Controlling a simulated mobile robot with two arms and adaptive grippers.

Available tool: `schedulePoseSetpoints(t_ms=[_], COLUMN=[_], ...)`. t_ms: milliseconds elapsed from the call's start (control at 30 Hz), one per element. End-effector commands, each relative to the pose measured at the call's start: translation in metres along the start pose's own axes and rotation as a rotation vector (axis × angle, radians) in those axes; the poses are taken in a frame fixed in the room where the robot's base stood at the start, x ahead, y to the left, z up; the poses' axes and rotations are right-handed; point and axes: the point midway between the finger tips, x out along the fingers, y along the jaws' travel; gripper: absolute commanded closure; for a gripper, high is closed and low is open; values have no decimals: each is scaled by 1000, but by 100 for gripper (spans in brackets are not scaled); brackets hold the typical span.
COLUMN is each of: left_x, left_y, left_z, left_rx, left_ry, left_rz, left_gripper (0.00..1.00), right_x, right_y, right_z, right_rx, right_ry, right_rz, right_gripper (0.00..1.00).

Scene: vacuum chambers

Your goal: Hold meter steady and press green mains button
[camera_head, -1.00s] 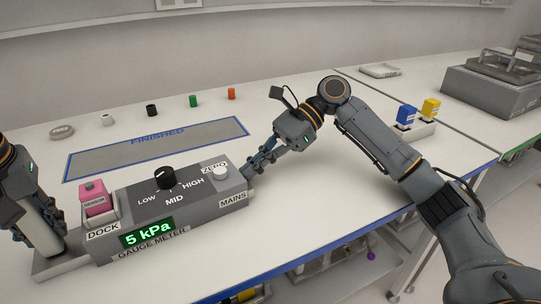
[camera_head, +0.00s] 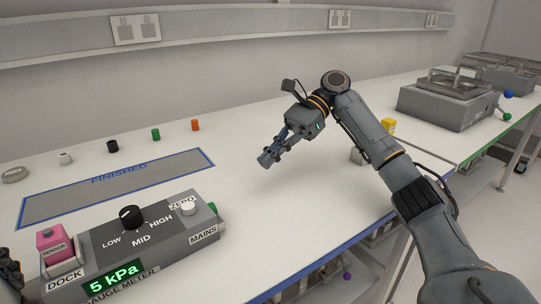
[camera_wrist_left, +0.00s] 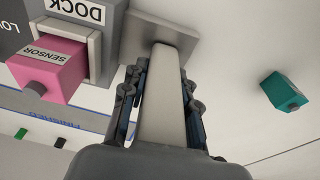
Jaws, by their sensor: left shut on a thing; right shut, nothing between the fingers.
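The grey gauge meter (camera_head: 150,237) stands on the white bench, its display (camera_head: 113,278) reading 5 kPa. The green mains button (camera_head: 212,208) shows on its right end, beside the MAINS label. A pink sensor (camera_head: 53,243) sits in the dock at its left end. My left gripper (camera_wrist_left: 163,85) is shut around a pale upright bar (camera_wrist_left: 162,110) beside the dock; only its edge shows at the left in the head view. My right gripper (camera_head: 268,160) is shut and empty above the bench, right of and behind the meter, apart from the button.
A grey FINISHED mat (camera_head: 118,185) lies behind the meter. Several small caps, including green (camera_head: 155,135) and orange (camera_head: 195,125), stand behind it. A yellow block (camera_head: 388,125) is partly behind my right arm. A teal block (camera_wrist_left: 284,91) shows in the left wrist view.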

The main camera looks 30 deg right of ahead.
Motion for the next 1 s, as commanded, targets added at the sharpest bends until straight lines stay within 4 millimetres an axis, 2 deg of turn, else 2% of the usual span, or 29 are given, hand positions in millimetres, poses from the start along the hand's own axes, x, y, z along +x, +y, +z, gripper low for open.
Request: schedulePoseSetpoints(t_ms=[133, 167, 200, 300, 667, 767, 1000], left_x=[5, 5, 5, 5, 1, -12, -67], left_y=[0, 0, 0, 0, -1, 0, 0], left_z=[2, 2, 2, 2, 1, 1, 1], left_rx=[0, 0, 0, 0, 0, -1, -2], left_ry=[-11, -11, -12, -11, -9, -5, 3], left_rz=[-5, -5, -5, -6, -6, -5, -2], left_gripper=[100, 68, 60, 44, 44, 44, 44], right_x=[0, 1, 1, 1, 1, 1, 0], right_y=[0, 0, 0, 0, 0, 0, 0], right_z=[-1, -1, -1, -1, -1, -1, 0], right_rx=[0, 0, 0, 1, 1, 1, 1], right_ry=[0, 0, 0, 0, 0, 0, 0], right_rz=[0, 0, 0, 0, 0, -1, -1], right_gripper=[100, 100, 100, 100, 100, 100, 100])
